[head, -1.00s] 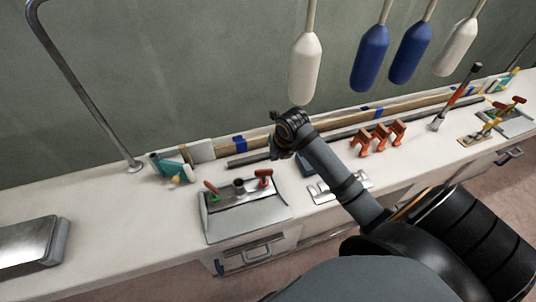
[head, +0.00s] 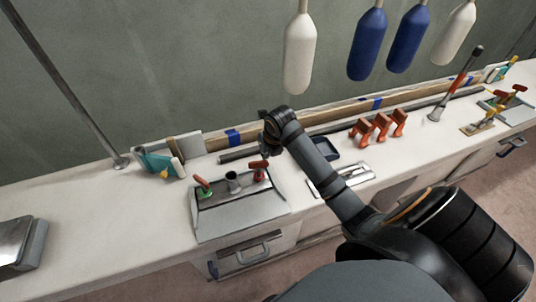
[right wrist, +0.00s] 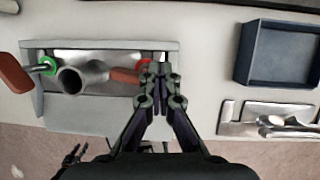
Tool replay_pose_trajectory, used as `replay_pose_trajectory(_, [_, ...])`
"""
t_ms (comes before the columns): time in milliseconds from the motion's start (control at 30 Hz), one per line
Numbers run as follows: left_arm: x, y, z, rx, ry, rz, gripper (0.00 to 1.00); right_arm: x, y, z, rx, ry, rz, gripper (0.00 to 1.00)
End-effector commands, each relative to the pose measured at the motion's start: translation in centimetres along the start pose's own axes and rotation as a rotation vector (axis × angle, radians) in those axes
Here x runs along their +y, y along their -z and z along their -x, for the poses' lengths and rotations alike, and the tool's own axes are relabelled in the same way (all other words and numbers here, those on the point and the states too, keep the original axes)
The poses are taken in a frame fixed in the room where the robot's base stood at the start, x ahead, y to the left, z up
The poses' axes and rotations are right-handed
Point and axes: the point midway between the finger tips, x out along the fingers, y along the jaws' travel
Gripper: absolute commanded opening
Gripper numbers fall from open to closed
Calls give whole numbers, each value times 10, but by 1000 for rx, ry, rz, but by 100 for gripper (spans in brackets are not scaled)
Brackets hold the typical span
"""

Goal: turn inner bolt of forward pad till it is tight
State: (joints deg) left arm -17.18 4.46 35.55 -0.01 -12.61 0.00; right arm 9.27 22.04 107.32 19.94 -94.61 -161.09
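A grey pad fixture (head: 240,215) sits on the bench, with a red-handled bolt with a green collar (head: 204,187) on its left and a red-handled bolt (head: 258,170) on its right. A grey round post (head: 233,183) stands between them. My right gripper (head: 270,133) is above and behind the right bolt. In the right wrist view, my right gripper (right wrist: 159,80) has its fingers close together, with nothing visible between them. The red handle (right wrist: 124,76) ends beside the left finger, and the fingers partly hide the red collar. Contact is unclear. A small dark claw, seemingly my left gripper (right wrist: 74,156), shows low.
A dark blue tray (head: 325,149), a metal plate (head: 345,178) and several orange clamps (head: 378,130) lie to the right. A second fixture with red handles (head: 510,100) is at the far right. Bottle-shaped fenders (head: 300,55) hang behind.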

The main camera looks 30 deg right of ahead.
Motion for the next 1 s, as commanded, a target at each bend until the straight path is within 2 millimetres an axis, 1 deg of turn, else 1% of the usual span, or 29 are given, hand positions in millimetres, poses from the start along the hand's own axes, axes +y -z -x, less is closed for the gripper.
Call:
replay_pose_trajectory(33, [0, 0, -4, 0, 0, 0, 40, 0, 2, -6, 5, 0, -1, 0])
replay_pose_trajectory(200, [-1, -1, -5, 0, 1, -1, 40, 0, 2, -12, 7, 0, -1, 0])
replay_pose_trajectory(567, [-2, -1, -4, 0, 2, -1, 40, 0, 2, -12, 7, -1, 0, 0])
replay_pose_trajectory(1000, [-2, 0, 1, -1, 2, -1, 40, 7, 11, -8, 7, -3, 0, 0])
